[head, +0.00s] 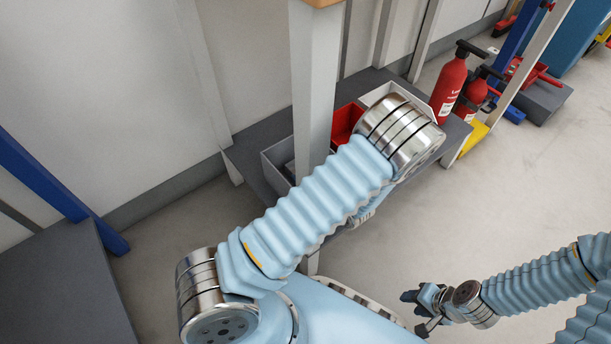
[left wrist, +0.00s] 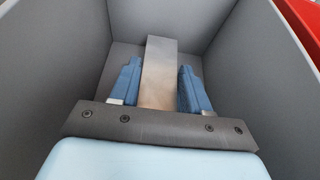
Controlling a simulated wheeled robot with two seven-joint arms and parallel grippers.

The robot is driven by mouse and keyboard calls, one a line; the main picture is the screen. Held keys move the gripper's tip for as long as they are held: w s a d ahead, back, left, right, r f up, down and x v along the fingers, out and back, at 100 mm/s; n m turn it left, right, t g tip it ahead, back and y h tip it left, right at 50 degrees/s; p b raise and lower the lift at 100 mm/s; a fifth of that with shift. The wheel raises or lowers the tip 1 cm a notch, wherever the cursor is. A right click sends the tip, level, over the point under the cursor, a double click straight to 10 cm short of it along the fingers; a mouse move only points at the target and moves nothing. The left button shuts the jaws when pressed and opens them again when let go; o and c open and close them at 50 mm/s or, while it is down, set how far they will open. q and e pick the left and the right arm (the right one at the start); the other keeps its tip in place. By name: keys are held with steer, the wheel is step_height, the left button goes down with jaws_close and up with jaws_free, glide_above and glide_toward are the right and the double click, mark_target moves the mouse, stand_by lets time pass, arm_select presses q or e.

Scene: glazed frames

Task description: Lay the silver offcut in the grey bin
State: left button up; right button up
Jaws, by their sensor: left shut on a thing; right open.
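The silver offcut (left wrist: 160,72) is a flat, upright strip between the blue fingers of my left gripper (left wrist: 160,88) in the left wrist view. The gripper is shut on it. Grey walls of the grey bin (left wrist: 60,60) surround the fingers and the offcut; I cannot tell whether the offcut touches the floor of the bin. In the head view the grey bin (head: 271,172) stands on a bench, partly behind a pale post. My left gripper and the offcut are hidden there. My right gripper (head: 416,312) is open and empty, low over the floor.
A red bin (head: 345,122) and a white bin (head: 375,93) stand beside the grey bin on the dark bench (head: 246,153). The pale post (head: 316,90) rises in front. Red fire extinguishers (head: 449,88) stand to the right. Open floor (head: 520,185) lies at right.

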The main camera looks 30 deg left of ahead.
arm_select(q)
steer(key=shift+f, duration=0.35)
steer(key=o, duration=1.1)
steer(key=shift+r, duration=0.1)
steer(key=shift+r, duration=0.1)
steer(key=shift+d+r+p, duration=0.35)
steer(key=shift+r+p, duration=0.25)
steer(key=shift+r, duration=0.15)
steer(key=p+v, duration=0.1)
steer(key=v, duration=0.9)
steer(key=shift+s+d, duration=0.15)
steer(key=shift+s+d+r, duration=0.1)
steer(key=shift+s+d, duration=0.1)
steer(key=shift+d, duration=0.2)
